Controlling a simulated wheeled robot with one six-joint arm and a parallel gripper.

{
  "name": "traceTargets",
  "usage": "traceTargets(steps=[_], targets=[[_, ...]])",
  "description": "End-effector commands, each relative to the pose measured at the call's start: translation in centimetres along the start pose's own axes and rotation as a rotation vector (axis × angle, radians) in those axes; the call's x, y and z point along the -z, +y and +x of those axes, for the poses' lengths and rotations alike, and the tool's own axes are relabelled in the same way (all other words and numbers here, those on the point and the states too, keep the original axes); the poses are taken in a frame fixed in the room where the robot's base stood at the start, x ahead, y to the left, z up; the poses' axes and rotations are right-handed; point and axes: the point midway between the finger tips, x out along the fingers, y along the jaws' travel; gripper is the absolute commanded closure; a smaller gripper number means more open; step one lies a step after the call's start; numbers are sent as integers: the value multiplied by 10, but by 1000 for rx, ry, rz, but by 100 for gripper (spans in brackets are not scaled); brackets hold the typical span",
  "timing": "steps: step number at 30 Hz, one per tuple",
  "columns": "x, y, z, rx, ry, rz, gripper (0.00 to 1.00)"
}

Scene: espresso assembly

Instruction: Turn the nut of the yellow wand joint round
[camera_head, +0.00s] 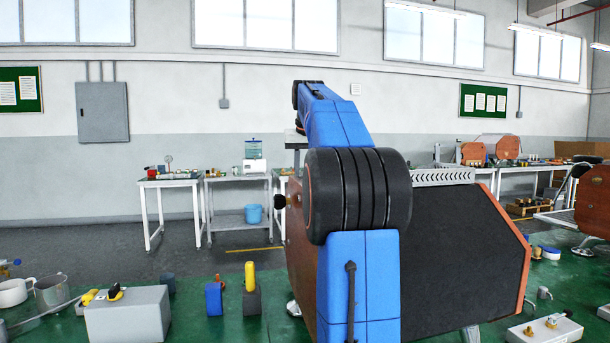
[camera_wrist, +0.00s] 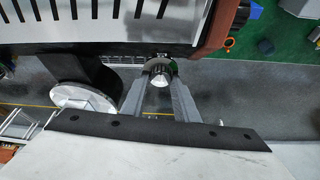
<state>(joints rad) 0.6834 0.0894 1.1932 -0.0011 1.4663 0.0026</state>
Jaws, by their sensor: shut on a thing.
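In the wrist view my gripper (camera_wrist: 160,70) is shut on a small pale metal nut (camera_wrist: 160,80) with a darker collar, just below the machine's edge. One finger lies on each side of it. I cannot make out any yellow on this joint. The espresso machine (camera_head: 460,255), a black body with wooden side panels, stands behind my blue arm in the head view. Its slotted metal top (camera_wrist: 95,18) and wooden side (camera_wrist: 219,28) fill the top of the wrist view. The gripper and the joint are hidden behind my arm in the head view.
On the green bench at left stand a grey block (camera_head: 128,315) with yellow-and-black parts on it, a metal pitcher (camera_head: 51,293), a blue block (camera_head: 214,299) and a yellow-handled tool in a dark holder (camera_head: 252,302). A pale tray (camera_head: 545,330) lies at the front right.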

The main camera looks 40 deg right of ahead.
Motion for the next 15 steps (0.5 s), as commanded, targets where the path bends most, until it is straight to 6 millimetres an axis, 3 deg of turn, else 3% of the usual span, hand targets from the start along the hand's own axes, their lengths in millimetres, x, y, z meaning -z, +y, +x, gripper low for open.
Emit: traceTargets(steps=[15], targets=[[2, -4, 0, -188, 2, 452, 95]])
